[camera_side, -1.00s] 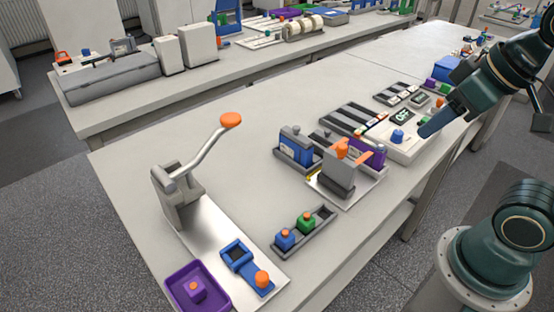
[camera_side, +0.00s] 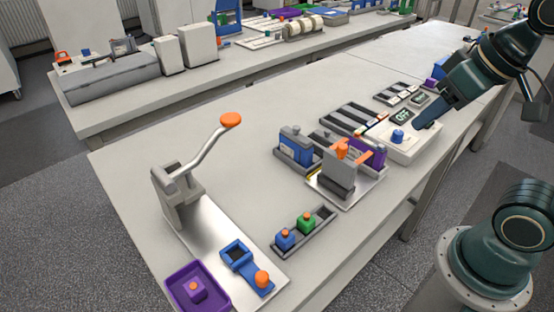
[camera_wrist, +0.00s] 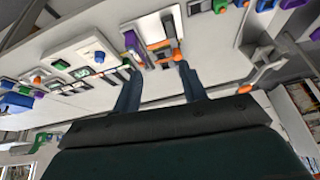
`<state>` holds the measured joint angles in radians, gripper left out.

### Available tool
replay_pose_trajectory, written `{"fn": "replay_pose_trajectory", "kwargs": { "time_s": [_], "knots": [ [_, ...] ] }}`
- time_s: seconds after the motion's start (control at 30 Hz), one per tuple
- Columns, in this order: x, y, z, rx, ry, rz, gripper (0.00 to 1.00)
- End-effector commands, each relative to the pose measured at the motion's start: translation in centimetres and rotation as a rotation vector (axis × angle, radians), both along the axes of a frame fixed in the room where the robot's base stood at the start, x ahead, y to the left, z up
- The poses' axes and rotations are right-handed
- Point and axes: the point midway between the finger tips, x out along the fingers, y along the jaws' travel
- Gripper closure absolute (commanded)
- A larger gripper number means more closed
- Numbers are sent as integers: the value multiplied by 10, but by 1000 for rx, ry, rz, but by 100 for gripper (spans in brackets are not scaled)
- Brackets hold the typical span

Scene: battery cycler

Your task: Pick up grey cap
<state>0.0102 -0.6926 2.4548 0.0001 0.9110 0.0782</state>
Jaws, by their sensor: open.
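I cannot pick out a grey cap for certain in either view. My gripper (camera_side: 428,118) is above the white instrument (camera_side: 408,149) with a blue knob (camera_side: 397,136) at the table's right side. In the wrist view my gripper (camera_wrist: 160,88) shows two dark fingers spread apart, with nothing between them. Ahead of them is a fixture with orange parts, which shows in the side view as a grey block (camera_side: 338,172) on a metal plate. A grey tray (camera_side: 322,224) holds a blue piece (camera_side: 285,239) and a green piece (camera_side: 306,221).
A tall lever press with an orange knob (camera_side: 231,120) stands at the left. A purple tray (camera_side: 210,302) is at the front. Blue (camera_side: 296,146) and purple (camera_side: 372,155) boxes stand near the fixture. The table's left middle is clear.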

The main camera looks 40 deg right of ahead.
Motion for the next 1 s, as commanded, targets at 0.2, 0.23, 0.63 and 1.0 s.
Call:
{"fn": "replay_pose_trajectory", "kwargs": {
  "time_s": [0.2,0.23,0.63,1.0],
  "knots": [
    [33,-6,11,77,57,-187,58],
    [38,-7,13,89,66,-219,58],
    [117,-27,17,236,176,-663,58],
    [190,-54,-7,335,263,-1087,58]
  ]
}}
